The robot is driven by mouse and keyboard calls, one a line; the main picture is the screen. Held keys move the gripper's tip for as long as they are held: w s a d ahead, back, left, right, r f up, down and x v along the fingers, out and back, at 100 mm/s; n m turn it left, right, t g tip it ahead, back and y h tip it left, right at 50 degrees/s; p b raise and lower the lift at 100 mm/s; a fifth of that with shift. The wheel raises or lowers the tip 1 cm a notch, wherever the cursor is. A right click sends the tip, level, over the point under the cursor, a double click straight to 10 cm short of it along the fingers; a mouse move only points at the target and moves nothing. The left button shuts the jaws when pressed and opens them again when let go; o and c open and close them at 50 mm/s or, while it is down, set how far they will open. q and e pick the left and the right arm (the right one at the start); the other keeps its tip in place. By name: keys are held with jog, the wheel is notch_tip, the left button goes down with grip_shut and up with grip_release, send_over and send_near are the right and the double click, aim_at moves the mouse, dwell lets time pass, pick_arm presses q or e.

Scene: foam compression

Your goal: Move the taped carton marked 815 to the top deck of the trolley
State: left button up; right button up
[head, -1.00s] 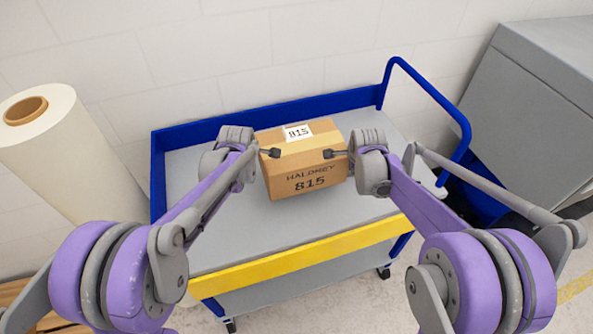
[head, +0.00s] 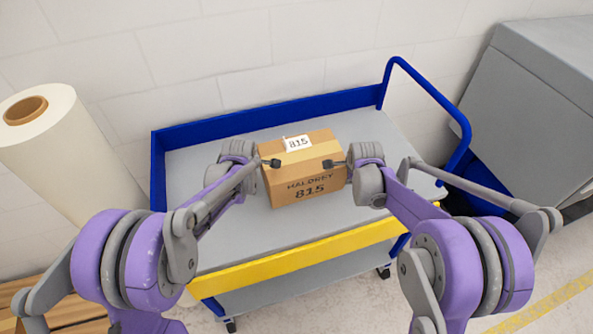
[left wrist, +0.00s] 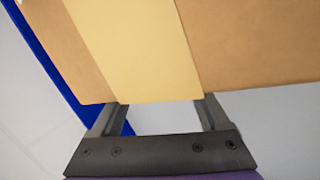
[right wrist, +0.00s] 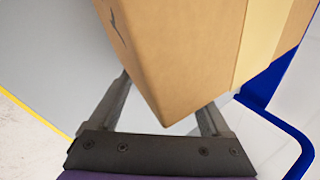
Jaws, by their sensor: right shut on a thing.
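The brown taped carton marked 815 (head: 303,170) is level over the grey top deck (head: 245,232) of the trolley, inside its edges. I cannot tell whether its base touches the deck. Its white label faces up and "HALDNEY 815" faces front. My left gripper (head: 270,163) is at the carton's left side, and my right gripper (head: 335,163) is at its right side, shut on it. The carton fills much of the left wrist view (left wrist: 140,50) and the right wrist view (right wrist: 185,50), hiding fingertips there. Whether the left jaws are clamped is unclear.
The trolley has a blue rim (head: 230,121) at the back, a blue handle (head: 437,92) at right and a yellow front edge (head: 300,256). A large white roll (head: 60,150) stands left, a grey bin (head: 540,110) right. The deck around the carton is bare.

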pick_arm(q)
jog(key=shift+a, duration=0.3)
pick_arm(e)
jog(key=shift+d, duration=0.3)
pick_arm(q)
jog(key=o, duration=0.4)
jog(key=shift+a, duration=1.25)
pick_arm(e)
jog(key=shift+d, duration=1.25)
jog(key=o, duration=0.4)
pick_arm(q)
jog(key=shift+r, duration=0.15)
pick_arm(e)
jog(key=shift+s+r, duration=0.15)
jog(key=shift+r, duration=0.1)
pick_arm(q)
jog(key=v, duration=1.2)
pick_arm(e)
jog(key=v, duration=1.1)
jog(key=shift+s+r, duration=0.15)
jog(key=shift+r, duration=0.15)
